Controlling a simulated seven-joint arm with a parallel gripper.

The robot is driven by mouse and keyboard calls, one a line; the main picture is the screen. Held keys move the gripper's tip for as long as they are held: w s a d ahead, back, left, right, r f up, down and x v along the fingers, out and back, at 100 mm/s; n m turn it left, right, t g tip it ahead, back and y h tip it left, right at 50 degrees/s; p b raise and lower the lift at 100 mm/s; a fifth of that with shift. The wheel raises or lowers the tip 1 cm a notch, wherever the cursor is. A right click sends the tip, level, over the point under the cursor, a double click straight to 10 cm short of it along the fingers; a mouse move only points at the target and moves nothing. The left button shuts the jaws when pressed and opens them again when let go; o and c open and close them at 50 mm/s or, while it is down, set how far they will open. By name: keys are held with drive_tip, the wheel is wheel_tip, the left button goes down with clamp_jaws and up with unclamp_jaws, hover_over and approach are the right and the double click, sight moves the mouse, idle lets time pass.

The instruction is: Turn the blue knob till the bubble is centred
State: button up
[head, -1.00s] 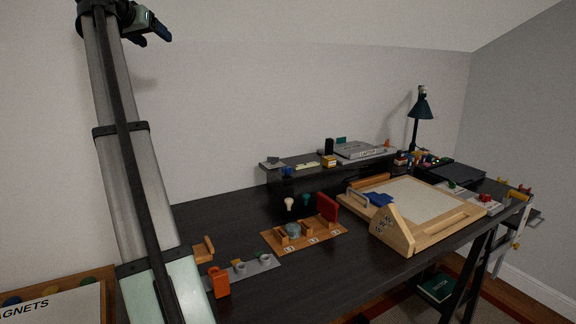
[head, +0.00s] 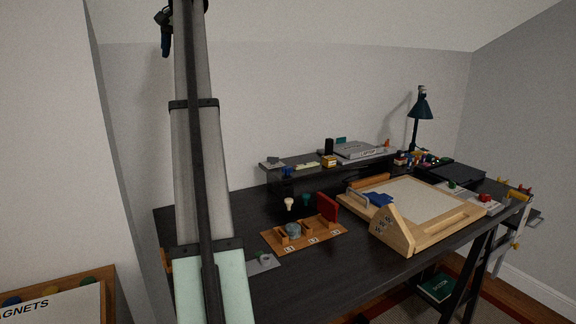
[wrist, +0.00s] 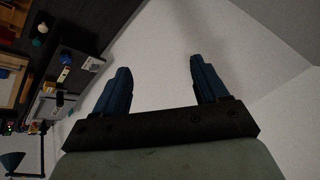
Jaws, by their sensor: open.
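A small blue knob (head: 287,171) sits at the front edge of the raised dark shelf at the back of the desk. It also shows in the wrist view (wrist: 65,59). A pale yellow-green strip (head: 307,166), perhaps the bubble vial, lies just right of it; the bubble is too small to make out. My gripper (head: 165,45) is high up by the wall at the top left, far from the knob. In the wrist view my gripper (wrist: 160,82) is open and empty, with bare wall between its blue fingers.
A wooden drawing board (head: 450,222) with a blue piece (head: 379,198) on it stands on the right. A wooden tray (head: 270,240) with a red upright panel (head: 327,208) is at the middle.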

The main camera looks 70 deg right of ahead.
drive_tip(key=s+d+f+m+g, duration=0.1)
drive_tip(key=s+d+f+m, duration=0.1)
drive_tip(key=s+d, duration=0.35)
drive_tip(key=s+d+f+m, duration=0.2)
drive_tip(key=s+d+m, duration=0.1)
drive_tip(key=d, duration=0.6)
drive_tip(key=m+g+y, duration=0.4)
drive_tip(key=m, duration=0.1)
hover_over(288, 167)
wheel_tip(288, 167, down, 25)
wheel_tip(288, 167, down, 13)
drive_tip(key=shift+c, duration=0.2)
drive_tip(key=c, duration=1)
drive_tip(key=shift+w+n, duration=0.1)
drive_tip(key=shift+n, duration=2)
